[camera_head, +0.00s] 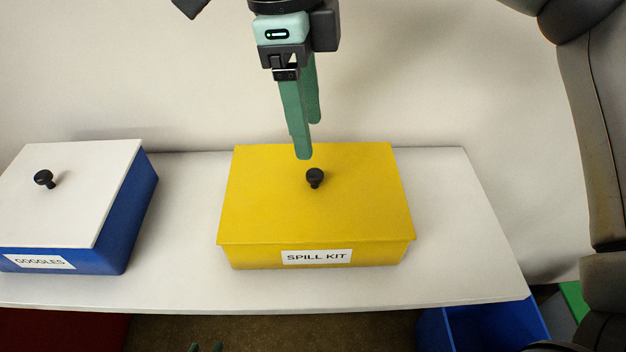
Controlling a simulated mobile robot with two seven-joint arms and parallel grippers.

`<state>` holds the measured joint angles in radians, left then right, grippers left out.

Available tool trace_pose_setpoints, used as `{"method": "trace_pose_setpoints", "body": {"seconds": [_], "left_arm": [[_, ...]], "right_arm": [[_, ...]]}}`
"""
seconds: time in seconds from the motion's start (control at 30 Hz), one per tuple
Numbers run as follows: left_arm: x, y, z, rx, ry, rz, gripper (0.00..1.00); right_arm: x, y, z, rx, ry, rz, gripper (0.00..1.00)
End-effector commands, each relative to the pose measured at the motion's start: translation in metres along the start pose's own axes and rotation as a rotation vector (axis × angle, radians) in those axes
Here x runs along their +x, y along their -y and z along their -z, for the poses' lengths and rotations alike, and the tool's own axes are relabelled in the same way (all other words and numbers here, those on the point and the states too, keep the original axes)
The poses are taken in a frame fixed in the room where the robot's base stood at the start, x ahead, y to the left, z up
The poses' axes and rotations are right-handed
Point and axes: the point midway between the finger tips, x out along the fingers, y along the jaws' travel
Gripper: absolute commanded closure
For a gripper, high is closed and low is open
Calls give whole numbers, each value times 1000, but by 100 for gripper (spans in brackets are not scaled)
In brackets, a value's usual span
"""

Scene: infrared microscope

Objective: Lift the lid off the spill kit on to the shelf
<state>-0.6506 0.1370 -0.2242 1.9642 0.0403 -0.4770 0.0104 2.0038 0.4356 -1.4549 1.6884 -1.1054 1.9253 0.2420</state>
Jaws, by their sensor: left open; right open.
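The spill kit is a yellow box (250,257) labelled SPILL KIT, standing on a white shelf (460,240). Its flat yellow lid (270,205) is on it, with a black knob (315,178) in the middle of the top. My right gripper (309,140) hangs from the top of the view with its green fingers pointing down, open and empty. Its fingertips show just above the knob in the picture, apart from it. My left gripper (206,347) shows only its green fingertips at the bottom edge, below the shelf's front edge; it is open.
A blue box (128,225) labelled GOGGLES, with a white lid (75,205) and black knob (44,178), stands at the left. Bare shelf lies between the boxes and right of the spill kit. A blue bin (480,328) is below the shelf at right. A wall rises behind.

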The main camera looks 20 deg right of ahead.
Motion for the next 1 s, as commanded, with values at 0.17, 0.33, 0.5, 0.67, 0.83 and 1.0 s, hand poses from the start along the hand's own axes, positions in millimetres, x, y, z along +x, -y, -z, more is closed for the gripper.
{"method": "trace_pose_setpoints", "body": {"seconds": [0.17,0.33,0.5,0.67,0.83,1.0], "left_arm": [[1,-3,0,1,-1,-7,50],[0,-4,3,1,-8,-9,50],[0,-4,4,2,-9,-8,50],[1,-3,4,2,-11,-7,50],[1,-2,5,3,-11,-6,50],[1,-1,4,3,-10,-4,50]], "right_arm": [[23,0,0,1,0,-1,38],[36,1,0,2,-1,-2,38],[62,4,-2,0,-2,-2,38],[77,4,-2,1,0,-1,38],[79,4,-2,1,1,-1,38],[78,4,-2,1,1,-1,48]]}}
